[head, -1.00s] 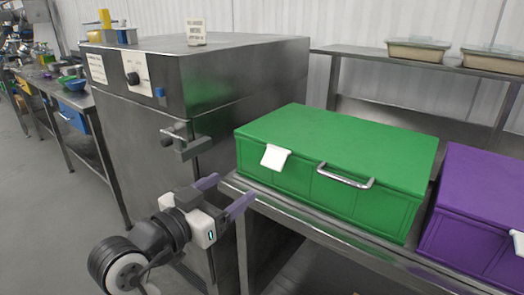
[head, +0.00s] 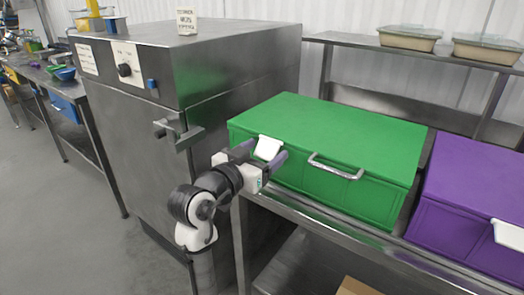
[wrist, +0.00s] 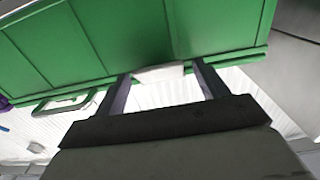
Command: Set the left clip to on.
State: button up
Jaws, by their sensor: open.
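The white left clip (head: 267,147) sits at the upper front edge of the green box (head: 330,145), left of the metal handle (head: 335,168). My gripper (head: 260,157) is open at the box front, its two dark fingers on either side of the clip. In the wrist view the clip (wrist: 158,73) lies between the open fingertips (wrist: 160,72). The green box front (wrist: 130,35) fills the upper part of that view, and the handle (wrist: 65,103) shows at left. I cannot tell whether the fingers touch the clip.
A purple box (head: 470,200) with its own white clip (head: 509,234) stands to the right on the same metal table. A steel cabinet (head: 130,130) with a protruding latch (head: 178,130) stands close on the left. Tan trays (head: 410,39) sit on the back shelf.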

jog(key=c, duration=1)
jog(key=f+t+b, duration=0.1)
jog(key=b, duration=0.3)
jog(key=shift+w+d+f+h, duration=0.1)
jog(key=shift+h, duration=0.3)
jog(key=shift+w+f+t+h+b, duration=0.1)
jog(key=shift+t+h+b, duration=0.3)
jog(key=shift+b, duration=0.75)
jog(key=shift+t+b, duration=0.3)
jog(key=shift+b, duration=0.25)
jog(key=shift+r, duration=0.25)
jog(key=o, duration=1)
